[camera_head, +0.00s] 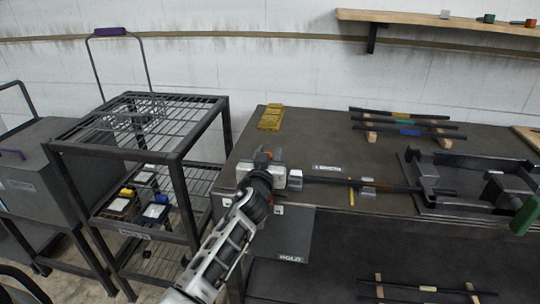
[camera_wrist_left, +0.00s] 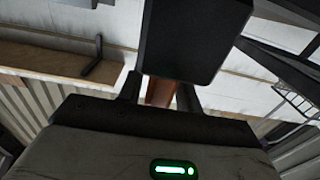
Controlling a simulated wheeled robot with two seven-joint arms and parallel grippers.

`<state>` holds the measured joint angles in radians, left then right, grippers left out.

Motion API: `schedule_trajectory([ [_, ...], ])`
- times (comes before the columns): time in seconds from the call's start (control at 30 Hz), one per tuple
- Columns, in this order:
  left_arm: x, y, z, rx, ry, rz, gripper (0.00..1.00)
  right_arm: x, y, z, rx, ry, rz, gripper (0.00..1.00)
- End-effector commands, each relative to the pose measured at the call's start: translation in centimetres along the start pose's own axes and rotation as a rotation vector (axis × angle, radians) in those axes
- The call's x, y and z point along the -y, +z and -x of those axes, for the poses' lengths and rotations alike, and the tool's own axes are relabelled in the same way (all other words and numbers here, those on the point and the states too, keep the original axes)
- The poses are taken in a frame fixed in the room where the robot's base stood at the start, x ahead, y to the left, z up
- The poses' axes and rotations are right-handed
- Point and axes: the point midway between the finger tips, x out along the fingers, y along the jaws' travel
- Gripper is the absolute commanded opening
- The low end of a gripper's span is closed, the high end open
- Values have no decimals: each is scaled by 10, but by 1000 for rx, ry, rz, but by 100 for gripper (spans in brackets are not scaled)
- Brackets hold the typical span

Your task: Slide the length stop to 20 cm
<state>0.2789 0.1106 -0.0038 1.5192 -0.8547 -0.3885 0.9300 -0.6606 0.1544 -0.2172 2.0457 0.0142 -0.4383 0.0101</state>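A grey clamp-like unit (camera_head: 294,179) with an orange-red part (camera_head: 263,156) sits at the bench's left front. A dark bar (camera_head: 328,181) runs right from it through a small grey block (camera_head: 366,187); I cannot tell which part is the length stop, and no scale figures are legible. My left gripper (camera_head: 259,176) is at the unit's left end and partly hides it. In the left wrist view, its fingers (camera_wrist_left: 160,92) stand on either side of a brown-orange piece (camera_wrist_left: 161,91), below a large dark block (camera_wrist_left: 192,38). Contact is unclear. My right gripper is out of view.
A black frame fixture (camera_head: 470,163) with a green handle (camera_head: 525,215) stands at right. Coloured-band bars (camera_head: 405,122) lie on wooden supports behind. A yellow block (camera_head: 271,117) is at the back left. A wire rack cart (camera_head: 140,125) stands left of the bench (camera_head: 300,135).

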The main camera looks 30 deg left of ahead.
Motion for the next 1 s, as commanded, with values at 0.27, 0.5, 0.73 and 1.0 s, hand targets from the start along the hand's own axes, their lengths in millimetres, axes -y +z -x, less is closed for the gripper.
schedule_trajectory([
  [0.27,-2,0,0,-1,3,-1,44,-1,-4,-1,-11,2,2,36],
  [0.5,-2,1,20,-1,3,-1,44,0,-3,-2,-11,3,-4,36],
  [0.73,-2,3,74,2,3,2,44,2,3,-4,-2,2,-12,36],
  [1.0,-1,2,133,2,2,2,44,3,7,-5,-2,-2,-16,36],
])
